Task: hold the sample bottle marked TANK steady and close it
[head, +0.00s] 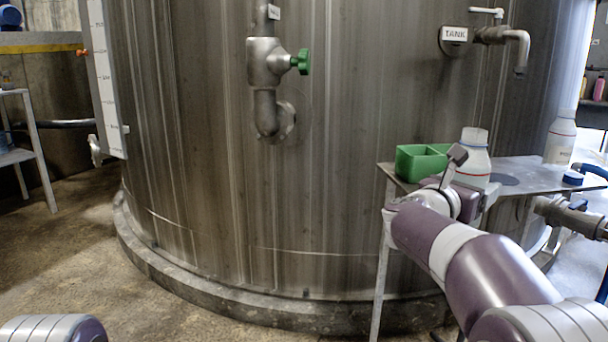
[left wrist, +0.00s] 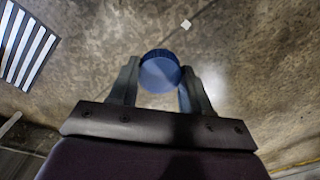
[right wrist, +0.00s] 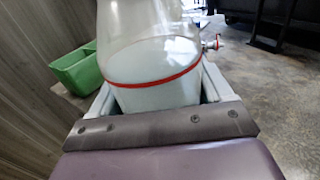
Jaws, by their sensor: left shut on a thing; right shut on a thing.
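A white, translucent sample bottle (head: 474,150) with a red line stands upright at the small table, its pale neck without a blue cap. My right gripper (right wrist: 157,92) is shut around its lower body, which fills the right wrist view (right wrist: 150,60). I cannot read a mark on this bottle, and its base is hidden behind my right arm. My left gripper (left wrist: 160,80) is shut on a round blue cap (left wrist: 160,72), held over bare floor away from the bottle. In the head view only part of my left arm shows, at the lower left corner.
The metal table (head: 520,168) also bears a green divided holder (head: 420,162), a second bottle (head: 561,138) and another blue cap (head: 572,177). A large steel tank (head: 350,170) stands behind. Its outlet tap (head: 505,37) beside a TANK sign (head: 455,34) is above the table.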

